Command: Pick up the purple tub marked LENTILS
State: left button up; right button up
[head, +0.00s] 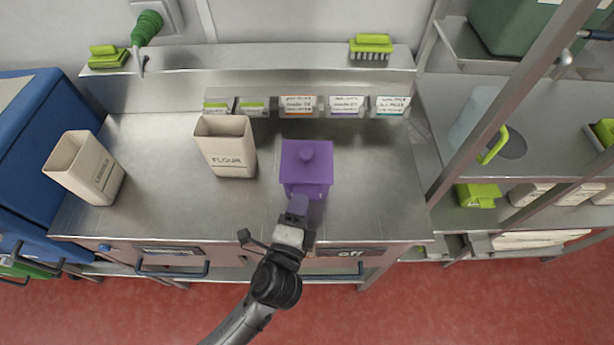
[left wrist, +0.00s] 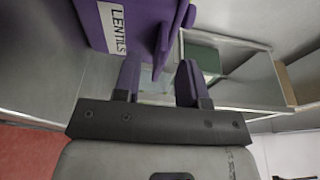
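The purple tub marked LENTILS (head: 308,165) stands upright on the steel counter, with a lid and round knob. In the left wrist view the tub (left wrist: 110,25) shows its white LENTILS label at the top. My left gripper (head: 298,205) is at the tub's front side, low against the near face in the head view. In the left wrist view its two purple fingers (left wrist: 160,78) are apart. A thin purple part of the tub, like a handle, reaches down toward the gap between them. Contact cannot be made out. My right gripper is in neither view.
A FLOUR tub (head: 226,147) stands left of the purple tub, and another beige tub (head: 85,167) stands at the counter's left end. A raised steel shelf (head: 250,60) runs along the back. A rack post (head: 490,120) rises at right. The counter between the tubs is clear.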

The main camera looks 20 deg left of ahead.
pick_arm(q)
jog(key=shift+w+a, duration=0.15)
jog(key=shift+w, duration=0.6)
jog(key=shift+w+a, duration=0.1)
jog(key=shift+w, duration=0.6)
jog(key=shift+c, duration=0.4)
grip_shut()
jog(key=shift+r, duration=0.1)
